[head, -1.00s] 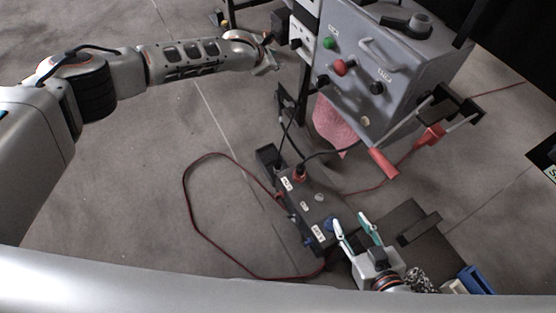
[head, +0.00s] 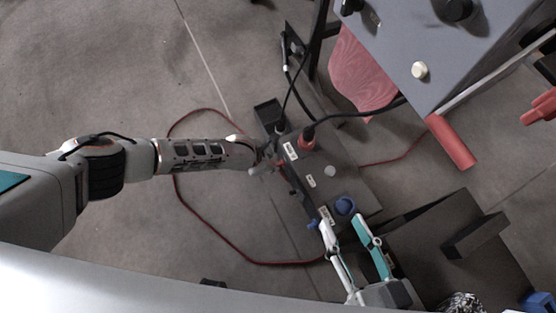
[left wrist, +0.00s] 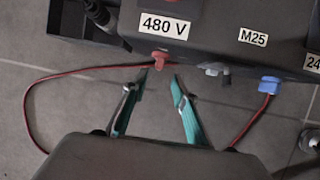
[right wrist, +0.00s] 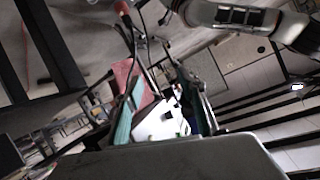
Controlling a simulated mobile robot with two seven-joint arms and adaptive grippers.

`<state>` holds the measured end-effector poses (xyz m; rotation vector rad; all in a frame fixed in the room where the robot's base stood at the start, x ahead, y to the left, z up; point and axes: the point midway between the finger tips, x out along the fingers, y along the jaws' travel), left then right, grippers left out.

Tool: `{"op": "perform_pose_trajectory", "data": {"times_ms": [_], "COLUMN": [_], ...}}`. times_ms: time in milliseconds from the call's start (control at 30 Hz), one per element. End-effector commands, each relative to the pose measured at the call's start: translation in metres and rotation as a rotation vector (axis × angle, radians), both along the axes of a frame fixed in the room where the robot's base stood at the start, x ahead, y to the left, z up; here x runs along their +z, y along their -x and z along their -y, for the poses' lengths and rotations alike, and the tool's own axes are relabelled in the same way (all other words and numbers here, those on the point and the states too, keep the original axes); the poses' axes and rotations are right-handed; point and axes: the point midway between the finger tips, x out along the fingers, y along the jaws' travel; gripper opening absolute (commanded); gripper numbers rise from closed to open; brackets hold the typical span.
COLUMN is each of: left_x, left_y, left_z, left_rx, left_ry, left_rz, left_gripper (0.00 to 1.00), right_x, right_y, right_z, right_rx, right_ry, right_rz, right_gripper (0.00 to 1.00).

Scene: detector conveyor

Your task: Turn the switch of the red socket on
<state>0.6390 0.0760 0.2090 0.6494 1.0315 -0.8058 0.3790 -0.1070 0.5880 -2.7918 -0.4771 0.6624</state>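The dark socket box (head: 318,176) lies low in the middle of the head view. A red socket (head: 307,138) with a cable is on its top, and a blue socket (head: 345,206) is nearer my right gripper. In the left wrist view the box front carries a 480 V label (left wrist: 167,26) with a small red part (left wrist: 160,57), probably the red socket's switch, below it. My left gripper (left wrist: 158,83) is open and empty just before the red part, its fingertips either side; contact is unclear. My right gripper (head: 341,220) is open and empty beside the blue socket.
A grey cabinet (head: 440,50) with a red-handled lever (head: 452,141) stands at the upper right. A red cable (head: 190,213) loops over the floor left of the box. A blue part (left wrist: 269,85) and a grey part (left wrist: 215,69) stick out right of the red part.

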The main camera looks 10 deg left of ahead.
Motion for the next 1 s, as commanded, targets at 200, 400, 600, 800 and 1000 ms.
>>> {"op": "perform_pose_trajectory", "data": {"times_ms": [200,400,600,800,1000], "left_x": [-0.034,-0.060,-0.069,-0.067,-0.067], "left_y": [-0.002,-0.010,-0.019,-0.023,-0.023], "left_z": [0.009,0.016,0.020,0.020,0.020], "left_rx": [0.001,0.000,0.000,0.001,0.000], "left_ry": [0.000,0.000,0.000,0.000,0.000], "left_rz": [-0.011,-0.010,-0.002,0.002,0.002], "left_gripper": [0.28,0.28,0.28,0.28,0.07], "right_x": [-0.010,-0.011,-0.007,-0.005,-0.005], "right_y": [0.009,0.013,0.013,0.012,0.012], "right_z": [-0.017,-0.032,-0.039,-0.040,-0.040], "right_rx": [-0.051,-0.123,-0.167,-0.175,-0.175], "right_ry": [-0.146,-0.319,-0.415,-0.437,-0.436], "right_rz": [-0.053,-0.097,-0.112,-0.111,-0.111], "right_gripper": [0.40,0.40,0.40,0.40,0.40]}}
